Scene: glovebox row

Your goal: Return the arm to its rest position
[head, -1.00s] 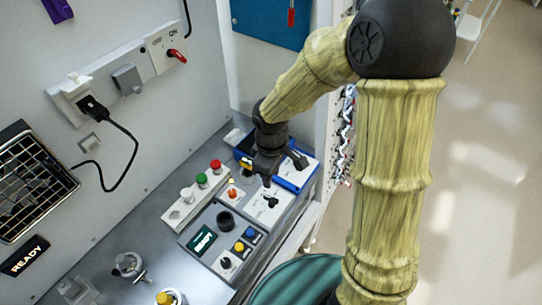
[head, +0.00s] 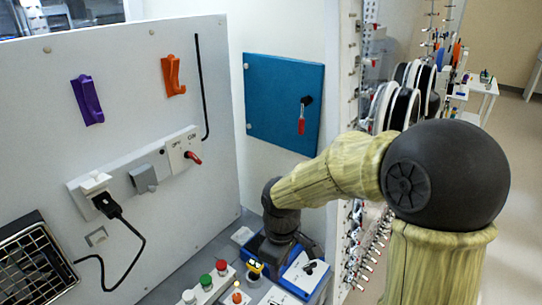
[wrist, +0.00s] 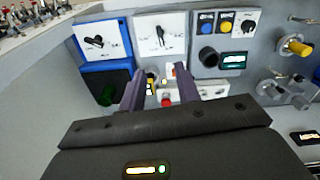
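My arm reaches over the right side of the work surface in the head view, its end pointing down beside the blue-edged panel box (head: 304,272). In the wrist view my gripper (wrist: 153,74) has its two dark purple fingers apart with a clear gap between them. Nothing is held between the fingers. Beyond the fingertips a white strip with buttons (wrist: 190,93) lies on the surface, and the fingers seem to be above it. In the head view the fingertips are hidden or too small to make out.
A blue door (head: 283,100) with a red handle is on the back wall. The left wall holds a socket strip (head: 135,178), a purple hook (head: 87,100) and an orange hook (head: 172,76). A wire basket (head: 35,262) is at lower left. A rack of spools (head: 395,105) stands right; open floor lies beyond.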

